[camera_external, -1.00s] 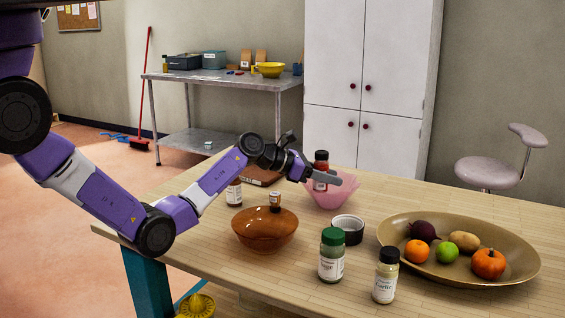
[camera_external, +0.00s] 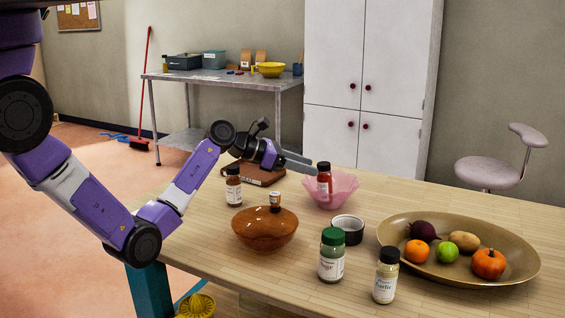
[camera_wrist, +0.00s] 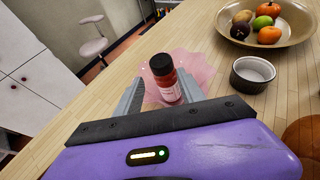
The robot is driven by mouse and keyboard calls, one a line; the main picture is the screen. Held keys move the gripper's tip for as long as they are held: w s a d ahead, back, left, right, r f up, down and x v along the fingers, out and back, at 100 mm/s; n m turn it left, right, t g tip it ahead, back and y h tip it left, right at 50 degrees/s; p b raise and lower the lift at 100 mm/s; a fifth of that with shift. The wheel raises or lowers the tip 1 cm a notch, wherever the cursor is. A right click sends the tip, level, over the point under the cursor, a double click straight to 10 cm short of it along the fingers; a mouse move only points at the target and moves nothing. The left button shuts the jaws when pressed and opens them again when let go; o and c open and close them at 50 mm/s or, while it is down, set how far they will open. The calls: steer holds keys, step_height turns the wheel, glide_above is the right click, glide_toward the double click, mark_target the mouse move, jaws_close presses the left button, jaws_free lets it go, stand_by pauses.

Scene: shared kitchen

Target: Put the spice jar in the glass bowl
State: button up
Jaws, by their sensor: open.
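A red spice jar (camera_external: 324,184) with a black lid stands in the pink, wavy-rimmed bowl (camera_external: 345,198), close to upright, its upper part above the rim. In the wrist view the jar (camera_wrist: 168,88) appears between and beyond the fingers, over the pink bowl (camera_wrist: 196,64). My gripper (camera_external: 303,164) is open and empty, just left of the jar and apart from it. Its two fingers (camera_wrist: 161,76) also show in the wrist view. The jar's base is hidden by the bowl wall in the external view.
A brown box (camera_external: 257,174) lies behind.

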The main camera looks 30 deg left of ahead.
steer(key=shift+v, duration=2.1)
